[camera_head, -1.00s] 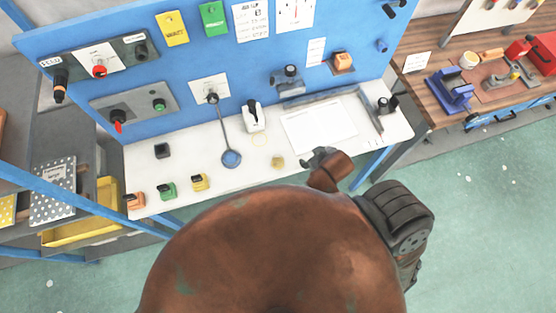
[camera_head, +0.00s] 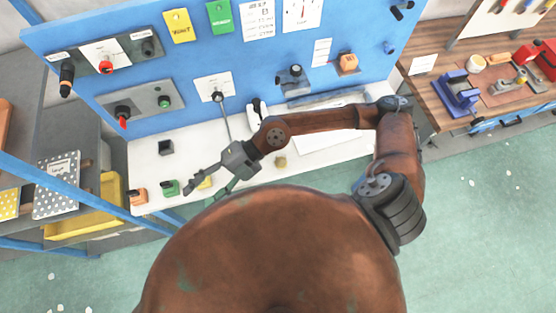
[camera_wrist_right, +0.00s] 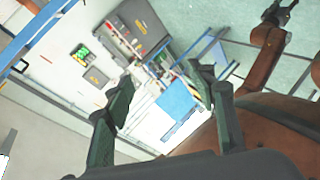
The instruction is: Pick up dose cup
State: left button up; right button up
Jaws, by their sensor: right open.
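My right gripper (camera_head: 204,190) reaches across the front of the white bench from the right and is open and empty. Its two dark fingers stand wide apart in the right wrist view (camera_wrist_right: 163,90). A small yellowish cup-like piece (camera_head: 281,161) stands on the bench to the right of the gripper, below the forearm, apart from the fingers. I cannot tell for sure that it is the dose cup. My left gripper (camera_wrist_right: 282,10) shows small at the top right of the right wrist view; its opening is unclear.
The blue panel (camera_head: 190,60) with knobs and switches rises behind the white bench (camera_head: 150,190). Orange (camera_head: 139,196) and green (camera_head: 170,187) blocks sit near the fingers. A black block (camera_head: 165,147) stands behind them. A wooden bench (camera_head: 425,90) with tools is at the right.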

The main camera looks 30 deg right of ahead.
jog(key=d+f+h, duration=0.4)
jog(key=d+f, duration=0.3)
jog(key=f, duration=0.1)
jog(key=m+t+h, duration=0.1)
jog(key=h, duration=0.8)
send_over(281, 158)
jog(key=s, duration=0.1)
notch_tip(281, 158, down, 7)
jog(key=f, duration=0.2)
jog(key=f+p, duration=0.1)
jog(key=f, duration=0.1)
jog(key=a+f, duration=0.1)
jog(key=f, duration=0.1)
jog(key=shift+s+f, duration=0.35)
jog(key=c, duration=1.2)
jog(key=shift+r, duration=0.1)
jog(key=shift+c, duration=0.2)
